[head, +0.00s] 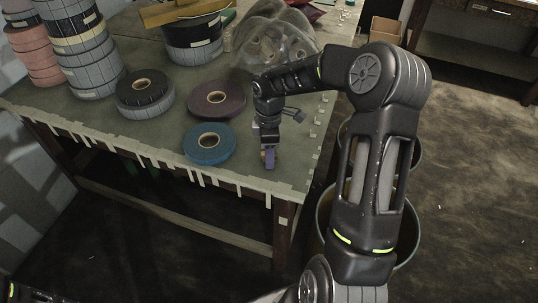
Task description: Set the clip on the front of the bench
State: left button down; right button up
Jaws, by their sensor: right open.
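The clip (269,157) is a small purple piece with a bit of tan at its side. It is at the front right part of the bench (245,180), right of the blue tape roll. My right gripper (268,143) points down directly over the clip, with its jaws open. The gripper covers the clip's upper part, and I cannot tell whether they touch. My left gripper is not in view; only a dark part of my arm shows at the lower left.
A blue tape roll (209,143), a maroon roll (217,99) and stacked black and grey rolls (145,92) lie left of the gripper. Tall roll stacks (82,45) stand at the left. A clear bag (272,45) is behind. Buckets (403,225) stand on the floor at the right.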

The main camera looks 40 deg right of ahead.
jog(key=shift+c, duration=0.4)
grip_shut()
jog(key=shift+r, duration=0.1)
notch_tip(320, 180, up, 10)
jog(key=shift+f+b, duration=0.1)
jog(key=shift+b, duration=0.3)
dwell(0.3)
dwell(0.4)
